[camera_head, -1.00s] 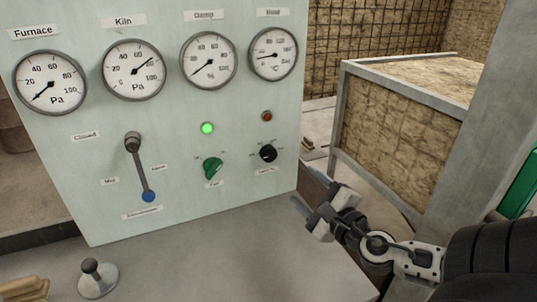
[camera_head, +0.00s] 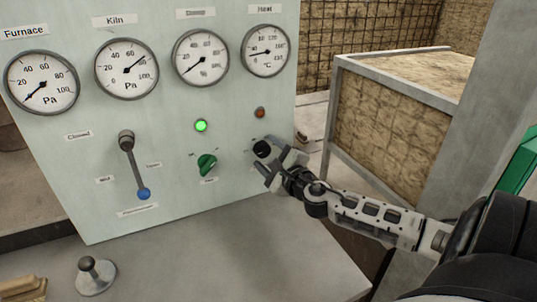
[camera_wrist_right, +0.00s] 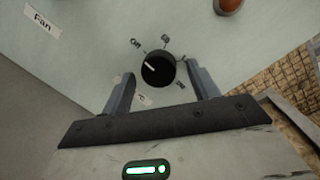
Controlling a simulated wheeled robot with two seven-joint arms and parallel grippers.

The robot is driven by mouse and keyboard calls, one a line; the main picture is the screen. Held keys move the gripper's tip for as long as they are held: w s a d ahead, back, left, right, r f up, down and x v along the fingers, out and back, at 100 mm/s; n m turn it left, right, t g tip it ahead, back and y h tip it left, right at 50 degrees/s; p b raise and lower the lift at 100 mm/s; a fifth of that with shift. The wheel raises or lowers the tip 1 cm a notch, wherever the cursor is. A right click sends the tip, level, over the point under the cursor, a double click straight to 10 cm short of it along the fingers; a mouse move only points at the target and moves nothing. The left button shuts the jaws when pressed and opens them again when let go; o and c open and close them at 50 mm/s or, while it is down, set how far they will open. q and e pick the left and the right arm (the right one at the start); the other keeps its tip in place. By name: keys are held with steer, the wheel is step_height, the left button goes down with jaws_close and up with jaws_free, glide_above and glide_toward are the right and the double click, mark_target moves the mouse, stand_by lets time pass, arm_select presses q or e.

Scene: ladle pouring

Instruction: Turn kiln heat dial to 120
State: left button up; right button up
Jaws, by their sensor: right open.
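The heat dial is a round black knob with a white pointer mark; it shows in the right wrist view (camera_wrist_right: 158,69) and in the head view (camera_head: 262,149). In the wrist view its pointer is toward the upper left, near the "Off" label. My right gripper (camera_head: 268,168) is at the panel by the dial, with its fingers open. In the wrist view the two fingers (camera_wrist_right: 161,85) stand on either side of the knob, with gaps visible. The Heat gauge (camera_head: 265,51) is above the dial. My left gripper does not show.
The pale green panel (camera_head: 85,215) also carries the green fan knob (camera_head: 207,165), a lit green lamp (camera_head: 201,126), a red lamp (camera_head: 260,113) and a lever (camera_head: 133,165) with a blue tip. A framed block (camera_head: 385,140) stands to the right. The grey tabletop is mostly clear.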

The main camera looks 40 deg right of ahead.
steer(key=shift+c, duration=0.3)
steer(key=c, duration=0.9)
